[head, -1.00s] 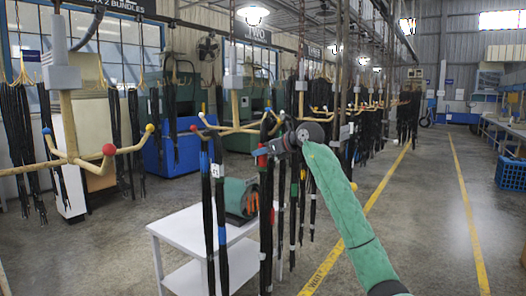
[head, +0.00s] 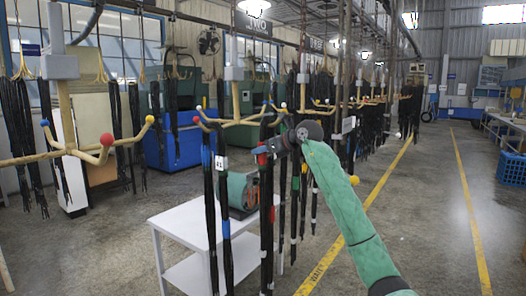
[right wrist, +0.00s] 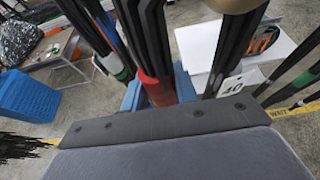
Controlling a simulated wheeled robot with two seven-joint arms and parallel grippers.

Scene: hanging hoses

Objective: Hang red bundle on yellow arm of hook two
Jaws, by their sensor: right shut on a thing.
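My right gripper (head: 283,143) is shut on the red bundle (head: 262,160), black hoses with a red band that hang down upright beside the middle hook. In the right wrist view the red band (right wrist: 156,90) sits between the blue fingers, just past the dark gripper body. Which hook is hook two cannot be read. My left gripper is not in view.
A white table (head: 185,225) stands below. Another hook (head: 62,66) with red, blue and yellow tips is at left.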

